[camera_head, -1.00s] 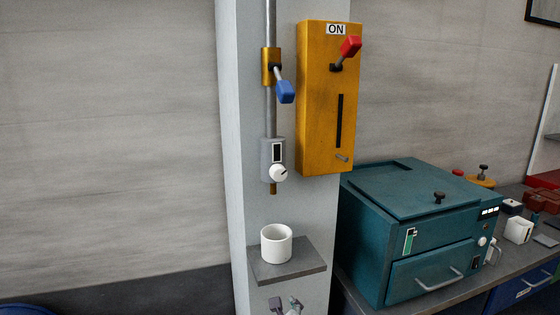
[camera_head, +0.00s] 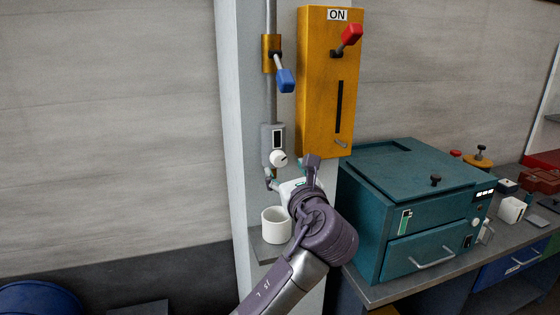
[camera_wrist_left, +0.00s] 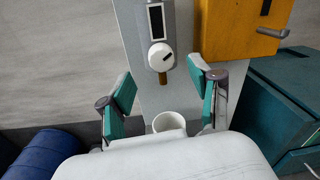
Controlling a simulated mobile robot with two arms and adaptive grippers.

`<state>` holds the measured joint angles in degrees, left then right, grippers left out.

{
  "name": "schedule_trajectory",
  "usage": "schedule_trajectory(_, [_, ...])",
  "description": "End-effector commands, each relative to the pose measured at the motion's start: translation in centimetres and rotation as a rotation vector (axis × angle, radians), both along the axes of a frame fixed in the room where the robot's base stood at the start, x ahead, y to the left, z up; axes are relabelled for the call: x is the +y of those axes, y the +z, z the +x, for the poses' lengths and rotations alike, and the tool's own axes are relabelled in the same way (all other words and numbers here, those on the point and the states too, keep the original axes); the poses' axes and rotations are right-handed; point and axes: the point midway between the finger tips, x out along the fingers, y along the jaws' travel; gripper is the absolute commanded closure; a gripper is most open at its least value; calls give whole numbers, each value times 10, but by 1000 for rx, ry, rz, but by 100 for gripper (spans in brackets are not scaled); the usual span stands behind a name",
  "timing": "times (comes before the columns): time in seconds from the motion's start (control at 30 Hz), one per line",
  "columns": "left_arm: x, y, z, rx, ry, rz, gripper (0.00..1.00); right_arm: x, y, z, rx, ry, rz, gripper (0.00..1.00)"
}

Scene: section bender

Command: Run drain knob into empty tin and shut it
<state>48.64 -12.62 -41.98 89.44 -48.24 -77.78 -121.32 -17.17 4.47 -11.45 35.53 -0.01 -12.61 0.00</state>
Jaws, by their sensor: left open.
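The round white drain knob (camera_head: 279,158) with a dark mark sits low on the grey drain unit (camera_head: 266,140); it also shows in the wrist view (camera_wrist_left: 161,56). A short brass spout (camera_wrist_left: 163,78) hangs below it. The white open-topped tin (camera_head: 275,226) stands upright on a small grey shelf (camera_head: 266,249) under the spout; its bottom is hidden. In the wrist view the tin (camera_wrist_left: 168,122) is partly covered by my gripper body. My left gripper (camera_head: 290,172) is open and empty just below and in front of the knob, its fingers apart on either side.
A blue-handled lever (camera_head: 286,80) is on the pipe above. A yellow ON box (camera_head: 318,100) with a red-handled lever (camera_head: 351,35) hangs close on the right. A teal oven (camera_head: 405,215) stands on the bench (camera_head: 400,288). The wall area left of the column is clear.

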Motion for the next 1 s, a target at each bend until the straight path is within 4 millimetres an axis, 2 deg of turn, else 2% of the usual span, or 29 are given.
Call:
schedule_trajectory(0.1, [6, 0, 23, 1, 2, 1, 37, 0, 0, 0, -1, 0, 0, 37])
schedule_trajectory(0.3, [13, 0, 49, 0, 0, -1, 37, 0, 0, 1, -1, 0, 0, 37])
schedule_trajectory(0.43, [15, 0, 56, 1, 0, -2, 37, 0, 0, 1, -1, 0, 0, 37])
schedule_trajectory(0.7, [15, 0, 57, 1, -1, -2, 37, 0, 0, 1, -1, 0, 0, 37])
schedule_trajectory(0.77, [15, 0, 57, 1, -1, -2, 43, 0, 0, 1, -1, 0, 0, 37])
schedule_trajectory(1.0, [15, 0, 57, 1, 0, -1, 83, -1, 0, 0, -1, 0, -1, 37])
